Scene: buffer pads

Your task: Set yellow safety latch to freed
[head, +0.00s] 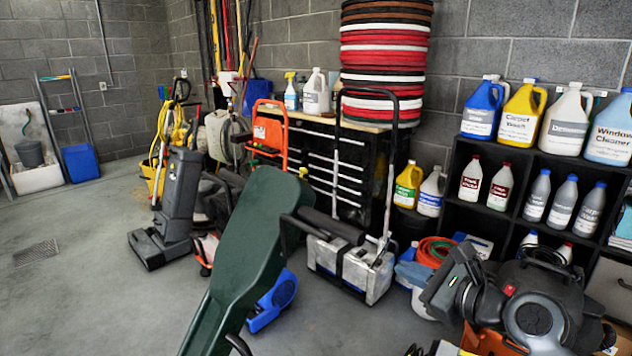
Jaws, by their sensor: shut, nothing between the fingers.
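No part that I can surely call the yellow safety latch shows in the head view. A small yellow piece (303,172) shows just beyond the upper end of a long dark green shape, too small to read its kind or setting. Another bit of yellow (440,348) is cut off at the bottom edge. My gripper is not in view.
The dark green shape (240,255) slants across the middle foreground, hiding floor behind it. A grey metal box (350,267) and a blue blower (273,300) stand near it. A black machine (530,310) fills the lower right. The left floor is mostly clear.

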